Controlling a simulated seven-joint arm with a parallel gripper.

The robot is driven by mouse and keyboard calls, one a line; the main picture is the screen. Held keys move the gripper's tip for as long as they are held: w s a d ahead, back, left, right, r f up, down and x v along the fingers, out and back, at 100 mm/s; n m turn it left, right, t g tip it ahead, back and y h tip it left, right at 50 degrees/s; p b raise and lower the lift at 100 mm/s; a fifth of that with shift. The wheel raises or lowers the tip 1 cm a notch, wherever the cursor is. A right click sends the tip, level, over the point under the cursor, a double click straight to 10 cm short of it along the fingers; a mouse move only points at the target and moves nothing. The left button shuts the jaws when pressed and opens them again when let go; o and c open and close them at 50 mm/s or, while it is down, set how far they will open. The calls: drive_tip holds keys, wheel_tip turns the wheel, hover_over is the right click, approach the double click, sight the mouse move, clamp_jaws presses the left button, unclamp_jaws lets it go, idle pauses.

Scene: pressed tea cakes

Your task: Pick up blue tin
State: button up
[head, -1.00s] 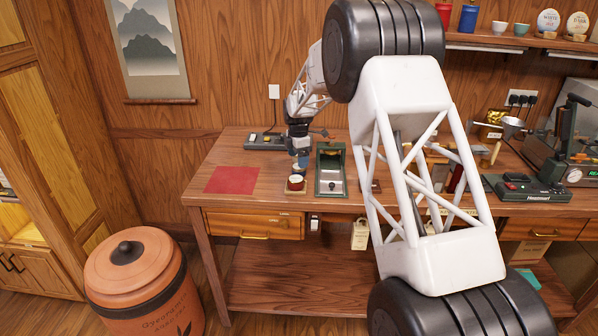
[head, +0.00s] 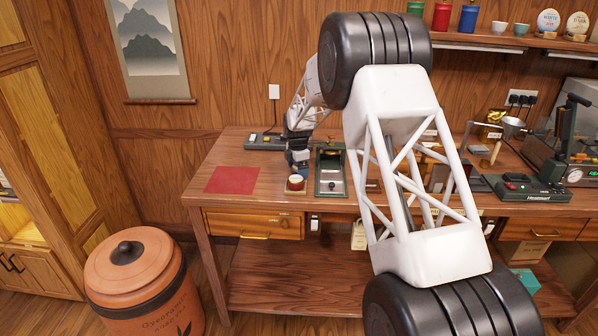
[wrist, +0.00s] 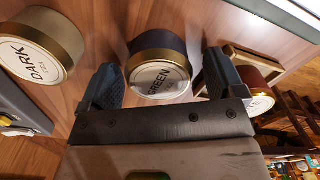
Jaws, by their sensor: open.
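A dark blue tin (wrist: 158,44) with a gold rim and a white label reading GREEN stands on the wooden counter in the wrist view. My gripper (wrist: 163,72) is open, with one dark finger on each side of this tin. I cannot tell whether either finger touches it. In the head view my gripper (head: 298,160) is low over the counter, behind a red tin, and the blue tin is hidden or too small to make out.
The red tin (head: 296,183) sits just in front; it also shows at the right in the wrist view (wrist: 262,76). A tin labelled DARK (wrist: 45,48) stands to the left. A green tray-like device (head: 331,178) is close on the right. A red mat (head: 232,180) lies left.

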idle(0.4)
drive_tip(key=c, duration=1)
drive_tip(key=shift+r, duration=0.15)
drive_tip(key=shift+r, duration=4.9)
